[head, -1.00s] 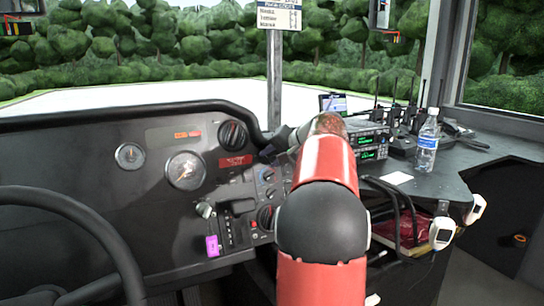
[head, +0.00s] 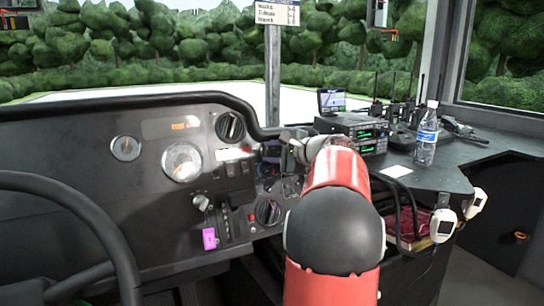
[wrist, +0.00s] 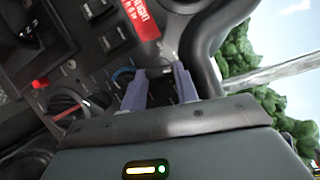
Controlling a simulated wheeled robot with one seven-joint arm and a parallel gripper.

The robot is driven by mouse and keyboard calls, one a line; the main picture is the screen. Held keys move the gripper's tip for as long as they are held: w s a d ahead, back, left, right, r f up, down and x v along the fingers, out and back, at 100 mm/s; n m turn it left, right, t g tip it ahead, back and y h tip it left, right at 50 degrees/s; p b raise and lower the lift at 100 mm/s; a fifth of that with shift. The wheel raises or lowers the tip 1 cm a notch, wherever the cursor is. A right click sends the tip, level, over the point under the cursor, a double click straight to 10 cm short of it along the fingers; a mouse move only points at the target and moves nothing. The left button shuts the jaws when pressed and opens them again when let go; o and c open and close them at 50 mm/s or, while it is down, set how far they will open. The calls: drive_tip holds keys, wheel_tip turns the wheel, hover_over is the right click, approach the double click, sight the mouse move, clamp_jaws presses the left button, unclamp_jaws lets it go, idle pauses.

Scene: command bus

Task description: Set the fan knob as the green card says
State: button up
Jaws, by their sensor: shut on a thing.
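My gripper (wrist: 160,88) is at the dashboard, with its two pale lavender fingers closed around a small dark knob (wrist: 162,90). A blue arc shows beside the fingers on the panel, and most of the knob is hidden. In the head view my gripper (head: 284,150) reaches the panel to the right of the red label, partly hidden by my wrist. I cannot read the knob's setting. I cannot make out a green card in either view.
A larger knob with a red arc (head: 268,212) sits lower on the panel; a black rotary switch (head: 230,126) sits above. A steering wheel (head: 95,235) is at left.

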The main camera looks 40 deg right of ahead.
drive_tip(key=m+b, duration=0.1)
drive_tip(key=m, duration=0.1)
drive_tip(key=m+t+h+b, duration=0.1)
drive_tip(key=m, duration=0.2)
drive_tip(key=f+m+t+b, duration=0.1)
drive_tip(key=m, duration=0.1)
drive_tip(key=shift+s+a+h, duration=0.1)
drive_tip(key=shift+a+h, duration=0.1)
drive_tip(key=shift+h, duration=0.2)
drive_tip(key=m+h+b, duration=0.1)
drive_tip(key=m, duration=0.2)
drive_tip(key=m+h, duration=0.2)
drive_tip(key=m, duration=0.2)
drive_tip(key=shift+a+t+b, duration=0.2)
drive_tip(key=shift+t+b, duration=0.15)
drive_tip(key=shift+t, duration=0.05)
drive_tip(key=o, duration=1)
drive_tip(key=shift+r, duration=0.1)
drive_tip(key=s, duration=0.5)
drive_tip(key=s+a, duration=0.1)
drive_tip(key=s, duration=0.1)
drive_tip(key=shift+s+b, duration=0.35)
